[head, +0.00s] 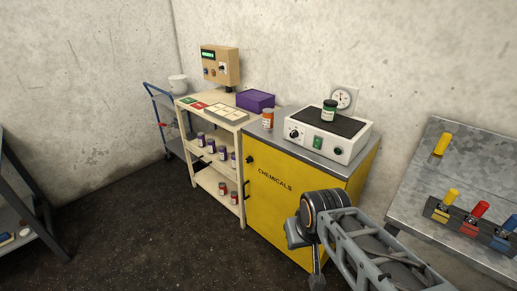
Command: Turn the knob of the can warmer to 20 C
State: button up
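The can warmer (345,148) is a white box with a dark top plate, standing on the yellow cabinet. Its black knob (294,133) is at the left of the front face, with a green switch (318,142) to the right of it. The knob's setting is too small to read. A green can with a white lid (329,111) stands on the dark top. My arm comes in from the lower right. My gripper (317,281) seems to point down at the bottom edge, well below the warmer and apart from it; its fingers are not clear.
A round white dial (342,98) is behind the warmer. An orange can (268,119) stands left of it on the yellow chemicals cabinet (285,195). A cream shelf cart (243,180) is further left. A metal bench (410,178) with coloured-handled items is at the right. The floor in front is clear.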

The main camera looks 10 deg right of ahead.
aim_at(295, 134)
jog(key=u, duration=0.6)
jog(key=k, duration=0.8)
jog(key=u, duration=0.9)
jog(key=i, duration=1.05)
jog(key=z, duration=0.8)
jog(key=i, duration=0.85)
jog(key=z, duration=1.2)
jog(key=i, duration=0.25)
jog(key=z, duration=0.25)
